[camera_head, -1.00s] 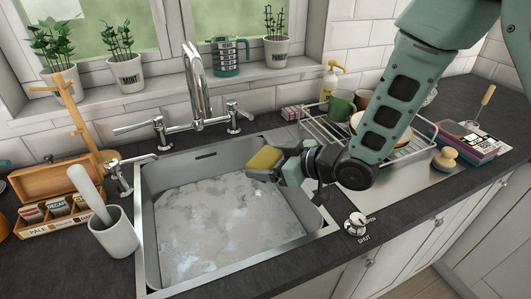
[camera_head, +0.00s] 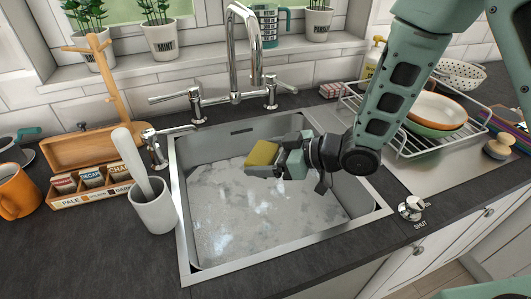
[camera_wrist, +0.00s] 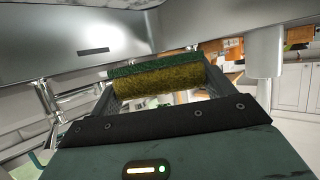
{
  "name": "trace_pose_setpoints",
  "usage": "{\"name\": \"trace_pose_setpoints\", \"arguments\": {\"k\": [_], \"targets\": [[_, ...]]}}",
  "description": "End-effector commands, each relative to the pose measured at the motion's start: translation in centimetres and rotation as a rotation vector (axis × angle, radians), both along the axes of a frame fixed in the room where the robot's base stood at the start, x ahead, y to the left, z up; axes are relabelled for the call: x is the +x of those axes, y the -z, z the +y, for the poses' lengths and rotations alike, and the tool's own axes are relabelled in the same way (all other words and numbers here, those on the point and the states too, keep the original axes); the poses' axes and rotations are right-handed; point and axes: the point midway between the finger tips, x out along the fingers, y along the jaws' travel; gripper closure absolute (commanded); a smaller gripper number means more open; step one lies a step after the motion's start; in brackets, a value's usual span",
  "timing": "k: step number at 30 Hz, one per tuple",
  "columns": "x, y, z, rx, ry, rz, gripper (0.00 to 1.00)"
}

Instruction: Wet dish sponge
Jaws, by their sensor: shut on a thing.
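The dish sponge (camera_head: 262,154) is yellow with a green scouring side. I cannot tell whether the sponge is wet.
A grey pot with a pestle-like handle (camera_head: 153,212) stands left of the sink. Behind it are a wooden tea box (camera_head: 95,150) and mug tree. An orange mug (camera_head: 15,190) is far left. A dish rack (camera_head: 400,140) stands right. A knob marked SHUT (camera_head: 411,208) sits front right.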

Motion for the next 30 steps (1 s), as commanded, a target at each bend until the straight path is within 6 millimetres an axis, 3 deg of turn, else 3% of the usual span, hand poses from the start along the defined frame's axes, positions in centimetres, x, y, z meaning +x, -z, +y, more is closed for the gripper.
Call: {"name": "trace_pose_setpoints", "arguments": {"k": [30], "targets": [[0.0, 10.2, 0.0, 0.0, 0.0, 0.001, 0.4]]}}
